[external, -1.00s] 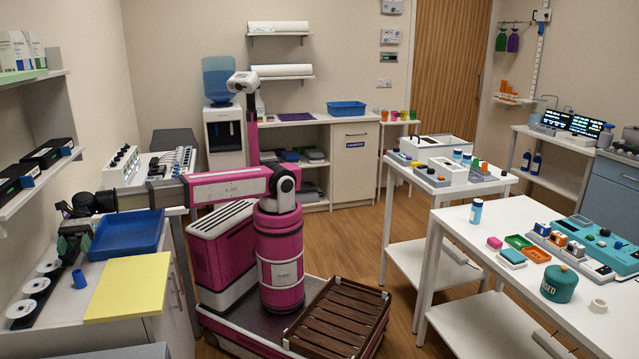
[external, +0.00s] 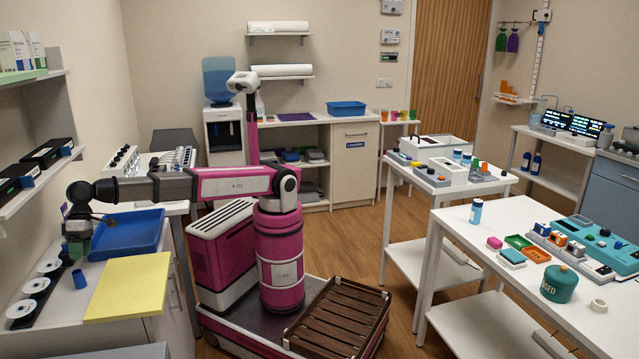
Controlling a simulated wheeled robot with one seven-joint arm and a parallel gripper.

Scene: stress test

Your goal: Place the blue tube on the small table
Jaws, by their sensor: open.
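A blue tube (external: 79,279), a short upright cylinder, stands on the left white counter (external: 62,323), left of a yellow sheet. My gripper (external: 76,256) is open and points down just above the tube, apart from it as far as I can tell. The fingers are small and dark here, so their exact spacing is hard to see. Several white tables stand on the right: a middle one (external: 400,177), a nearer one (external: 480,235), and a narrow one at the back (external: 399,122) with coloured cups. I cannot tell which is the small table.
A blue tray (external: 126,236) lies right of my gripper, with the yellow sheet (external: 127,287) in front. White discs (external: 36,287) line the counter's left side. A wall shelf (external: 40,182) with black boxes hangs close to my wrist. A brown slatted crate (external: 330,320) sits on my base.

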